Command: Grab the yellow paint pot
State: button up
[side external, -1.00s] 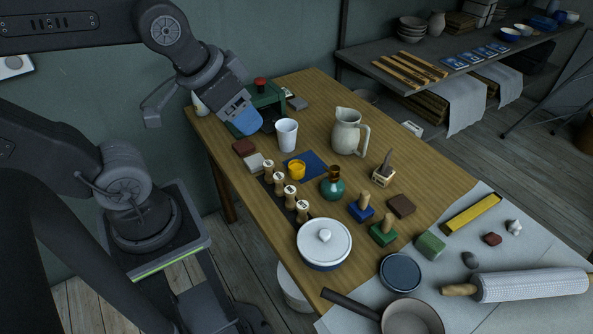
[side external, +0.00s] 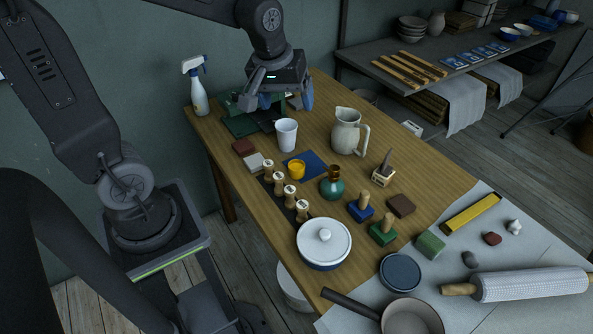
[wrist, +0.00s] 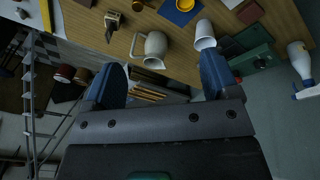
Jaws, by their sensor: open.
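The yellow paint pot (side external: 297,169) stands upright on a dark blue square mat (side external: 313,160) near the middle of the wooden table. In the wrist view the pot (wrist: 185,5) shows at the top edge, partly cut off, with the blue mat (wrist: 176,16) around it. My gripper (side external: 277,108) is open and empty, with blue fingertips, above the far end of the table over the green item. It is behind the pot and apart from it. In the wrist view the two fingers of my gripper (wrist: 162,72) are spread wide.
A white cup (side external: 286,135) stands between my gripper and the pot, with a cream pitcher (side external: 347,131) to its right. Wooden-handled stamps (side external: 278,194) and a teal bottle (side external: 333,187) stand close to the pot. A spray bottle (side external: 199,92) stands at the table's far left corner.

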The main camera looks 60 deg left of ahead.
jog(key=w+a+f+n+g, duration=0.2)
jog(key=w+a+f+n, duration=0.35)
jog(key=f, duration=0.25)
jog(key=n+g, duration=0.1)
jog(key=n, duration=0.4)
send_over(296, 165)
jog(key=s+d, duration=0.1)
jog(key=d, duration=0.1)
jog(key=shift+h, duration=0.3)
jog(key=f, duration=1.7)
jog(key=shift+s+a+f, duration=0.1)
jog(key=shift+s+f, duration=0.05)
jog(key=shift+s, duration=0.05)
jog(key=shift+w+f, duration=0.2)
jog(key=shift+f, duration=2.75)
jog(key=shift+c, duration=0.2)
jog(key=c, duration=1)
jog(key=shift+r, duration=0.1)
